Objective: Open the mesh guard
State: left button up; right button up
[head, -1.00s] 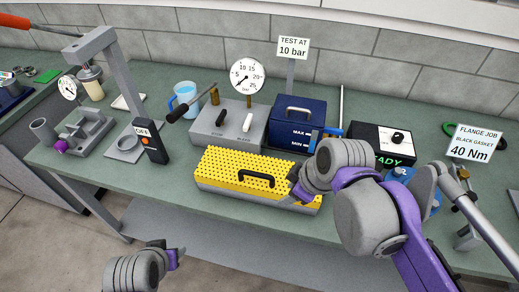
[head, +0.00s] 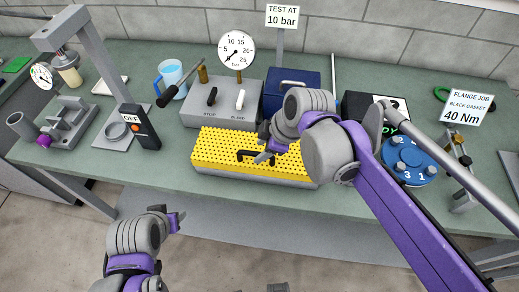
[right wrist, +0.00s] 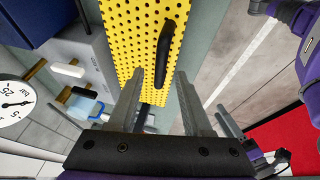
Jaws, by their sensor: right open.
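The mesh guard (head: 215,150) is a yellow perforated cover lying flat on a low grey box at the bench's front edge. Its black handle (head: 246,154) stands near the middle of the front part, partly hidden by my right gripper (head: 264,150). In the right wrist view the mesh guard (right wrist: 133,30) fills the top middle, and the handle (right wrist: 165,48) lies just beyond the open fingers of my right gripper (right wrist: 166,85), roughly in line with the gap. Contact is not visible. My left gripper (head: 175,219) hangs low in front of the bench, away from the guard; its jaw opening is unclear.
Behind the guard stand a grey box (head: 226,108) with two levers and a gauge (head: 237,50), and a blue box (head: 290,84).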

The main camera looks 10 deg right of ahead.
jog(key=shift+x, duration=0.85)
grip_shut()
dwell(0.8)
